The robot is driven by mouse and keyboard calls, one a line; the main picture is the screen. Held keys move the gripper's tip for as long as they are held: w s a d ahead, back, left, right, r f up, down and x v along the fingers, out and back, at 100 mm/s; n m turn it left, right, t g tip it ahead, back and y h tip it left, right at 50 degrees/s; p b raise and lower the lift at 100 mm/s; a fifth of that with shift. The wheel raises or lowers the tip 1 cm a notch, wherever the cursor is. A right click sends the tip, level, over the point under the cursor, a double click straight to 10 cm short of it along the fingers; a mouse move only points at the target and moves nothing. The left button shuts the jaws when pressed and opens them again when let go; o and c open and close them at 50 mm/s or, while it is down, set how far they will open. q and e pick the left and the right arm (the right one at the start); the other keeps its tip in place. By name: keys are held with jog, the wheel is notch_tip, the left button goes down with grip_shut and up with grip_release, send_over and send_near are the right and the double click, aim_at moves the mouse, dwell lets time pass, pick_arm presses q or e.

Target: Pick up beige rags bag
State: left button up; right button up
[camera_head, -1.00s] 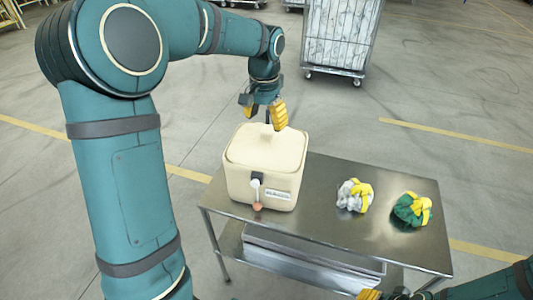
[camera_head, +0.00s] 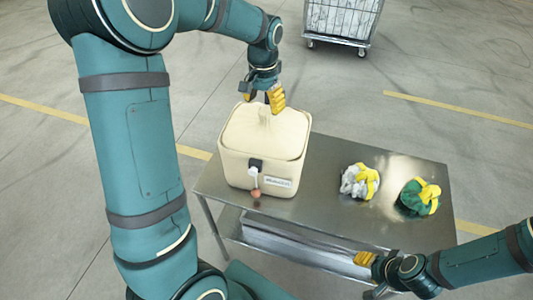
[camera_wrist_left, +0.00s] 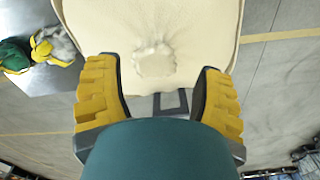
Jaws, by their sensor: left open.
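The beige bag (camera_head: 240,175) is a boxy container with a soft, gathered top. It stands upright at the left end of a metal table (camera_head: 330,215), with a dark clip, a small hanging tag and a label on its front. My left gripper (camera_head: 263,99) is open just above the bag's top, by the gathered peak. In the left wrist view the bag's pale top (camera_wrist_left: 158,30) with its gathered knot lies between and beyond the two yellow fingers (camera_wrist_left: 160,100). My right gripper (camera_head: 366,265) is low at the table's front right edge; its opening is unclear.
A grey-white and yellow bundle (camera_head: 359,182) and a green and yellow bundle (camera_head: 419,197) lie on the table right of the bag. A wheeled cage cart (camera_head: 341,20) stands behind. The table has a lower shelf (camera_head: 290,246). Floor around is open.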

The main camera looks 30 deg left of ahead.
pick_arm(q)
jog(key=f, duration=0.5)
jog(key=shift+w+d+f+b, duration=0.25)
jog(key=shift+f+b, duration=0.05)
jog(key=shift+f, duration=0.1)
grip_shut()
